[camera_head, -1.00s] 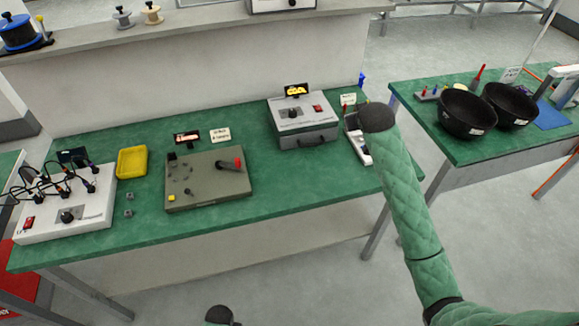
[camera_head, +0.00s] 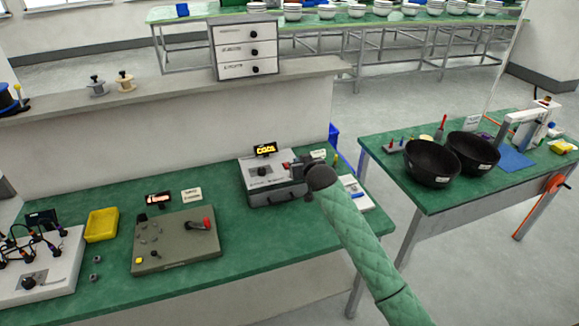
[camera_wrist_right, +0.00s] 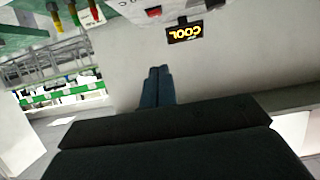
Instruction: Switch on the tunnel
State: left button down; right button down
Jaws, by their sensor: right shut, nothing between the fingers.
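The grey box with a lit display reading COOL, which looks like the tunnel (camera_head: 276,190), stands at the back right of the green bench. Its display (camera_head: 265,149) shows yellow letters, and it also shows upside down in the right wrist view (camera_wrist_right: 184,33). A red switch (camera_wrist_right: 153,11) shows at the top of the wrist view, on a white face. My right gripper (camera_head: 297,164) is shut and empty, over the right part of the box top; its shut fingers (camera_wrist_right: 157,85) point toward the box in the wrist view. I cannot tell contact with the switch. My left gripper is out of view.
A grey-green panel with a red-tipped lever (camera_head: 176,241), a yellow tray (camera_head: 101,225) and a white wired unit (camera_head: 45,275) stand left on the bench. A white device (camera_head: 356,193) lies right of the box. Black bowls (camera_head: 432,165) stand on the right table.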

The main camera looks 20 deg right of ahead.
jog(key=shift+w+a, duration=0.1)
